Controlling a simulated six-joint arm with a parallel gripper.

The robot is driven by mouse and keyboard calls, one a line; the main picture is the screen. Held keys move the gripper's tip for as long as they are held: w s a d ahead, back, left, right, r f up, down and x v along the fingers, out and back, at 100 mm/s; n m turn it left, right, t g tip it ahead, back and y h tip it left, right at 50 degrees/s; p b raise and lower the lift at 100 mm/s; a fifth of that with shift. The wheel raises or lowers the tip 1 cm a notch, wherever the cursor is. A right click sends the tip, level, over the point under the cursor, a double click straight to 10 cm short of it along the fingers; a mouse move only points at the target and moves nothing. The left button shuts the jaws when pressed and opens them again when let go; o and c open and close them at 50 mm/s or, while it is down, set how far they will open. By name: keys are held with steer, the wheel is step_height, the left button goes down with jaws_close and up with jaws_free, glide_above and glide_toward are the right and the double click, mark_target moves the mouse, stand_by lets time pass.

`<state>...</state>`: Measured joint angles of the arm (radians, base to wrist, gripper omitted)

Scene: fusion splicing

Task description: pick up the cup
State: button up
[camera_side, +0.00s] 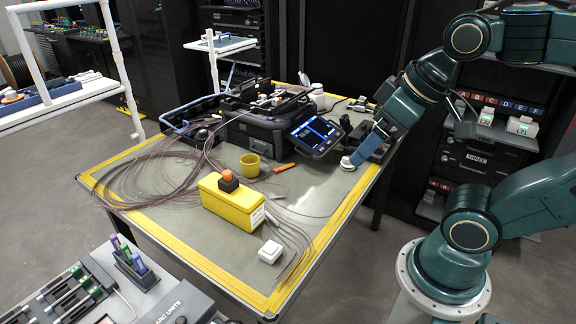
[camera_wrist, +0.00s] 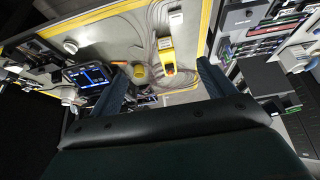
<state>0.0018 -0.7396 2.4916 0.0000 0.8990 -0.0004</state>
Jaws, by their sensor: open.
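The yellow cup (camera_side: 250,165) stands on the worktable, between the black splicer and the yellow box in the side view. It also shows in the wrist view (camera_wrist: 140,74), between the two fingers and nearer the left one. My gripper (camera_side: 380,135) is above the right part of the table, well to the right of the cup. In the wrist view its fingers (camera_wrist: 163,68) are spread wide, with nothing held between them. The cup's inside is too small to make out.
Loose fibre coils (camera_side: 150,180) spread over the left. The splicer's tilted screen (camera_side: 317,133) rises between the cup and my gripper.

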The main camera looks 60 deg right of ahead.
steer(key=w+d+r, duration=0.2)
steer(key=w+r, duration=0.1)
steer(key=w, duration=0.9)
steer(key=m+g, duration=0.2)
glide_above(250, 166)
steer(key=d, duration=0.2)
step_height(250, 166, down, 23)
steer(key=shift+h, duration=0.3)
steer(key=shift+s+x, duration=0.2)
steer(key=shift+x, duration=1.15)
steer(key=shift+s+x, duration=0.2)
steer(key=shift+x, duration=1.1)
steer(key=shift+s+x, duration=0.2)
steer(key=shift+x, duration=1.15)
steer(key=shift+f, duration=0.25)
steer(key=shift+x, duration=2.55)
steer(key=shift+s, duration=0.15)
steer(key=shift+c, duration=0.2)
steer(key=c, duration=1.1)
